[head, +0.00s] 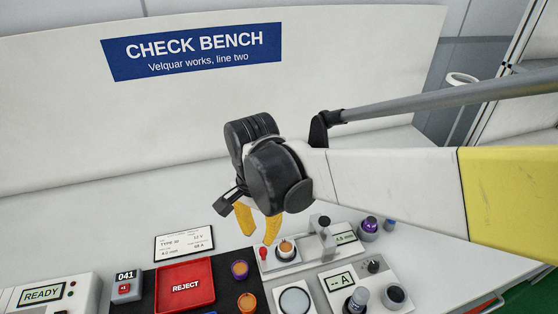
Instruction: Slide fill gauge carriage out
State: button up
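What looks like the fill gauge (309,257) is a long white base on the bench at the lower middle. A grey carriage block (327,239) with a dark knob (323,221) on top stands on it, beside a small display (345,238) whose digits are hard to read. A small cup with an orange top (286,248) and a red knob (263,253) are at its left end. My gripper (259,238) hangs above and left of that end, its yellow fingers apart and nothing seen between them. The carriage is to its right. Contact with the base cannot be judged.
A red REJECT tray (186,287) lies left on a black mat (228,292), with orange-topped cups (240,269) beside it. A READY box (42,293) is far left. A second instrument (371,290) and a purple-topped item (370,225) stand right. The bench behind is clear.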

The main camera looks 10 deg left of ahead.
notch_tip(320, 180, up, 4)
jog(key=shift+r, duration=0.2)
jog(key=s+d+r+n+t, duration=0.1)
jog(key=s+d+n+t, duration=0.1)
jog(key=d, duration=1.3)
jog(key=s+d+r+n+t, duration=0.1)
jog(key=d+t, duration=0.4)
jog(key=d, duration=1)
jog(key=shift+s+d+n, duration=0.2)
jog(key=shift+s+n, duration=0.15)
jog(key=shift+n, duration=0.05)
jog(key=shift+f, duration=0.1)
